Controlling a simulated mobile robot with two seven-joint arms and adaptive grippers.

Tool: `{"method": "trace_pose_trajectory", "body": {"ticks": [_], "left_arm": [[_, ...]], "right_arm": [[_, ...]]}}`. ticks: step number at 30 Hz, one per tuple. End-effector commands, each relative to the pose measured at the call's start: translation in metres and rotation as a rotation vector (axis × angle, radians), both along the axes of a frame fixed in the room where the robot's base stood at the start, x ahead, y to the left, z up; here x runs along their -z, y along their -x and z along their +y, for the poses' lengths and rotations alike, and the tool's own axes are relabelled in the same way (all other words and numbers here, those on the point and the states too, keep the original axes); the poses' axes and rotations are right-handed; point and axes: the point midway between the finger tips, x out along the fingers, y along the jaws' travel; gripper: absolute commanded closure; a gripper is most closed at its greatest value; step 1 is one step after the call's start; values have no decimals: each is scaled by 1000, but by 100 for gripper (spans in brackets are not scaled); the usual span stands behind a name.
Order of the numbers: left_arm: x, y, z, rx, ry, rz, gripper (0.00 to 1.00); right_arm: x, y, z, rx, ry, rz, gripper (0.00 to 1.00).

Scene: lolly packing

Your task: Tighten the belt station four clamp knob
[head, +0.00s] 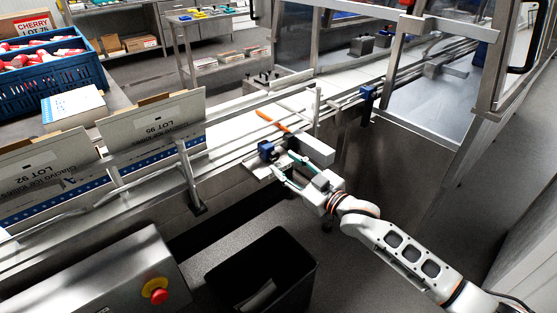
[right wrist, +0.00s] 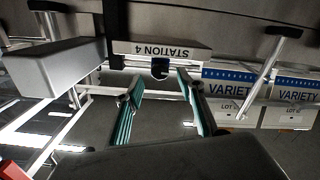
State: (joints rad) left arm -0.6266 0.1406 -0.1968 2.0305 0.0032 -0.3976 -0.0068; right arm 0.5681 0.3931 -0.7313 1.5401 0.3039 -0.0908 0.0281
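The dark blue clamp knob (head: 266,149) sits on the belt-side rail in the middle of the head view. In the right wrist view the knob (right wrist: 160,68) is near the picture's middle, just below a plate marked STATION 4 (right wrist: 150,47). My right gripper (head: 282,161) is open, with its two teal-padded fingers pointing at the knob. In the right wrist view the right gripper (right wrist: 155,88) has nothing between its fingers, and the knob appears just beyond the fingertips. I cannot tell whether they touch. My left gripper is not in view.
Another blue knob (head: 369,91) is farther along the rail. An orange stick-like thing (head: 272,121) lies by the belt. Cartons (head: 150,128) stand at left behind the guide rail. A black bin (head: 262,272) and a box with a red stop button (head: 155,290) are in front.

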Motion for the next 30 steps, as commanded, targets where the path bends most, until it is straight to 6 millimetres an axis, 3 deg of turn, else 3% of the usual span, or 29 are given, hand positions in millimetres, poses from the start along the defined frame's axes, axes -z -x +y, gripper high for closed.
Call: {"method": "trace_pose_trajectory", "body": {"ticks": [9, 19, 24, 30], "left_arm": [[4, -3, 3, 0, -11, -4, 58], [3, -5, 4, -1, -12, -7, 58], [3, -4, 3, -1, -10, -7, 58], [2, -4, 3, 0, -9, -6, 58]], "right_arm": [[2, -29, 22, -1, -2, 3, 62], [0, -32, 24, -1, -2, 2, 62], [0, -32, 24, -1, -2, 3, 100], [0, -32, 24, -1, -6, 6, 100]]}}
